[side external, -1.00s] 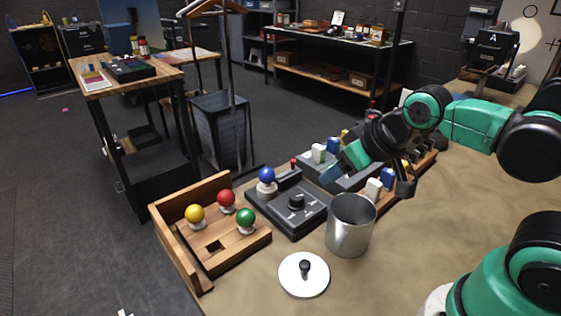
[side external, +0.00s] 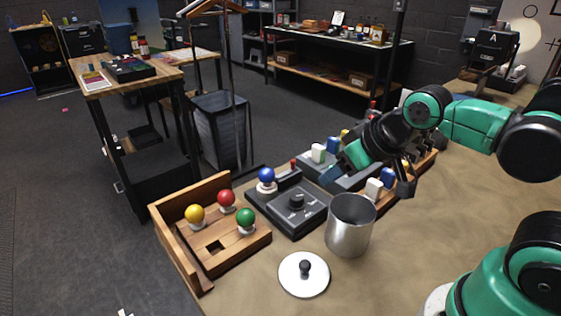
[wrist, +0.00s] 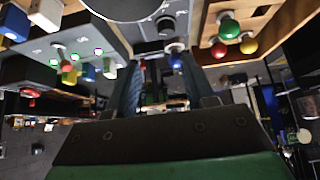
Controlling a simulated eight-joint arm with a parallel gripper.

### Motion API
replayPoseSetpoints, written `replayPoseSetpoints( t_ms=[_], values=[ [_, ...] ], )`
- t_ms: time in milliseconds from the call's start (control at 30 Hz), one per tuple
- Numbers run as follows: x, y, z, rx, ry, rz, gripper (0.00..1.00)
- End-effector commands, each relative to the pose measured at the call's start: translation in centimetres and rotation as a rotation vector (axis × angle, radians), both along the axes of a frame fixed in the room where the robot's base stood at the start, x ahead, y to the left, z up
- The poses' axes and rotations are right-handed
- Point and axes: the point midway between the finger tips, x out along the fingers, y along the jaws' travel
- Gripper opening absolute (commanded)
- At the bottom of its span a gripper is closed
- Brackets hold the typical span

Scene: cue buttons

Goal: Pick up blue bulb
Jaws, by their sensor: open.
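The blue bulb (side external: 267,175) sits upright in a socket at the far left end of the grey control box (side external: 291,222). My gripper (side external: 367,184) is open and empty, up and to the right of the bulb in the side view, clearly apart from it. In the wrist view, the blue bulb (wrist: 175,61) shows in the gap between the two fingers of my gripper (wrist: 160,85), near the right one.
A wooden tray (side external: 228,254) holds yellow (side external: 195,215), red (side external: 226,198) and green (side external: 246,217) bulbs and one empty square hole. A metal can (side external: 349,228) and a white lid (side external: 304,276) stand nearby. Blocks on panels (side external: 318,153) lie around my gripper.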

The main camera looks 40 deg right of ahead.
Motion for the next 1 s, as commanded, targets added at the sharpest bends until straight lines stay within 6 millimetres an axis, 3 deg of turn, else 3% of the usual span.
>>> replayPoseSetpoints(
  t_ms=[200, 333, 733, 867, 1000],
  values=[
    [0.0, 0.0, 0.0, 0.0, 0.0, 0.0, 0.48],
    [0.0, 0.0, 0.0, 0.0, 0.0, 0.0, 0.82],
    [0.6, 0.1, 0.3, -0.018, 0.013, 0.041, 0.82],
    [2.6, 0.2, 0.9, -0.072, 0.049, 0.171, 0.82],
    [5.9, 0.5, 0.9, -0.146, 0.094, 0.384, 0.82]
  ],
)
